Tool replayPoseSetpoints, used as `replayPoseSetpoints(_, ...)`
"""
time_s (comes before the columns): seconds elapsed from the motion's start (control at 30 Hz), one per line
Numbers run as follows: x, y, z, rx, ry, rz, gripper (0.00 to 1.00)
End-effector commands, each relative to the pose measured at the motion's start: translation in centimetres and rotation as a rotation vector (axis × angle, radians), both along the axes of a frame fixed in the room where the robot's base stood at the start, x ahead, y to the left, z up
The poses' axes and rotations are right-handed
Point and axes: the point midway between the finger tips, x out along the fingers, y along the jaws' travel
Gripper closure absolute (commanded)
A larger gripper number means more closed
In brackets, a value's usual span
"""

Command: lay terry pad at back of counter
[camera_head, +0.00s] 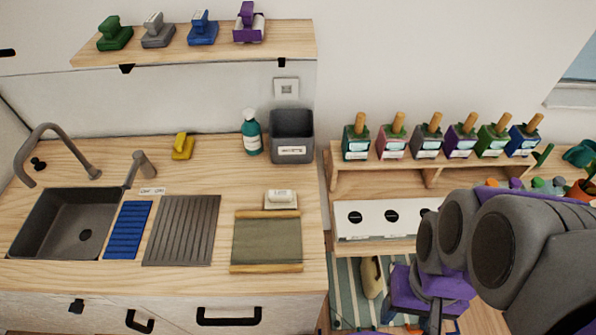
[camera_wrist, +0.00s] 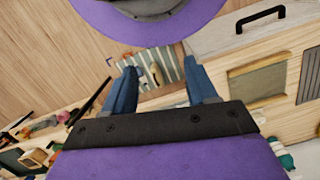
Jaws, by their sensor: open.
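The wooden counter (camera_head: 190,278) carries several flat pieces, and I cannot tell for sure which is the terry pad. A grey-green cloth-like panel (camera_head: 267,240) with wooden strips along two edges lies at the front right. A blue ribbed pad (camera_head: 127,230) lies beside the sink. The counter's back strip holds a yellow item (camera_head: 182,147), a teal bottle (camera_head: 252,132) and a grey bin (camera_head: 292,136). My gripper (camera_wrist: 163,88) is open and empty, its blue fingers apart. In the head view it is low at the right, off the counter, its fingertips unclear.
A sink (camera_head: 68,225) and grey ribbed board (camera_head: 181,230) fill the left. A small dish with a white block (camera_head: 281,198) sits behind the panel. Stamps stand on a shelf (camera_head: 200,45) above. A rack (camera_head: 435,178) of handled pots is at right. Some back counter is clear.

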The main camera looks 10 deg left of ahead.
Motion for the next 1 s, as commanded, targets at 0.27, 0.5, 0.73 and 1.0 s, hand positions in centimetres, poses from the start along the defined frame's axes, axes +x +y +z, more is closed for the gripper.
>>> replayPoseSetpoints(0.27, 0.6, 0.8, 0.1, 0.026, 0.022, -0.008, 0.43)
replayPoseSetpoints(0.5, 1.7, 2.3, 0.1, 0.071, 0.056, -0.020, 0.43)
replayPoseSetpoints(0.73, 3.2, 4.5, 0.1, 0.137, 0.115, -0.044, 0.43)
replayPoseSetpoints(1.0, 6.7, 8.8, 0.1, 0.276, 0.247, -0.104, 0.43)
